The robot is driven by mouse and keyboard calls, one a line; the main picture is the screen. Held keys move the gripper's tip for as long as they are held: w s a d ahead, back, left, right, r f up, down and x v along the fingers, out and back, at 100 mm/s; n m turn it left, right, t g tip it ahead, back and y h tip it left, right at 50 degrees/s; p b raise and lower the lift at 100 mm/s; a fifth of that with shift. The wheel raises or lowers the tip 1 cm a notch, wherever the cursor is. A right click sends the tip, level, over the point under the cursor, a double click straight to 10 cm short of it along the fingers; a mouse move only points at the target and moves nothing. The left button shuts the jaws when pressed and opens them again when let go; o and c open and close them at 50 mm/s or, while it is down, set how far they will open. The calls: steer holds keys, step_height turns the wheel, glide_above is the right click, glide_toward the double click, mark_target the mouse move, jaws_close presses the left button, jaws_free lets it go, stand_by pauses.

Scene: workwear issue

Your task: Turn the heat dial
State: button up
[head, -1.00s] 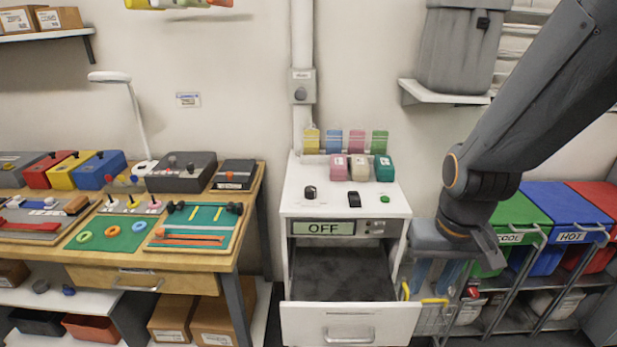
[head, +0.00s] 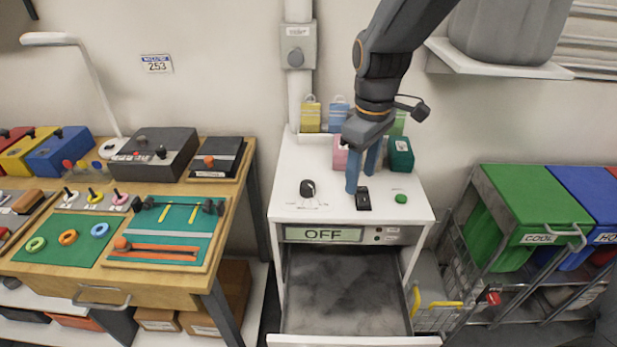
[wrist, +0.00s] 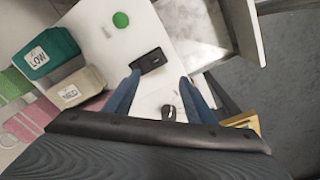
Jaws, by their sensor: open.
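The heat dial appears to be the black knob (head: 307,189) on the left of the white cabinet's top (head: 290,160); it also shows in the wrist view (wrist: 168,112), between my fingers. A black rocker switch (head: 363,198) sits to its right, with a green button (head: 400,198) beyond. The display (head: 323,234) on the cabinet front reads OFF. My gripper (head: 364,180) is open and empty, its blue fingers above the cabinet top, right of the knob and close to the switch.
Coloured blocks, including a teal one (head: 400,153) marked LOW in the wrist view, stand at the back of the cabinet. The drawer (head: 345,290) below is open and empty. A workbench (head: 190,290) stands left; lidded bins (head: 535,200) stand right.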

mark_target(308, 184)
steer(key=w+a+n, duration=0.1)
steer(key=a+n, duration=0.1)
steer(key=a, duration=0.2)
steer(key=w+a+r+n, duration=0.1)
steer(key=a+n, duration=0.2)
steer(key=w+a+n, duration=0.1)
steer(key=a+n, duration=0.1)
steer(key=a, duration=0.2)
steer(key=shift+w+a+r+g, duration=0.2)
steer(key=shift+w+a+g, duration=0.1)
steer(key=shift+w+a, duration=0.05)
steer(key=shift+a+f+n, duration=0.15)
steer(key=shift+a+n, duration=0.05)
steer(key=shift+n, duration=0.1)
step_height(308, 184, down, 7)
steer(key=shift+f+p, duration=0.2)
steer(key=shift+p, duration=0.85)
steer(key=shift+c, duration=0.5)
steer(key=c, duration=0.9)
steer(key=shift+c, duration=0.2)
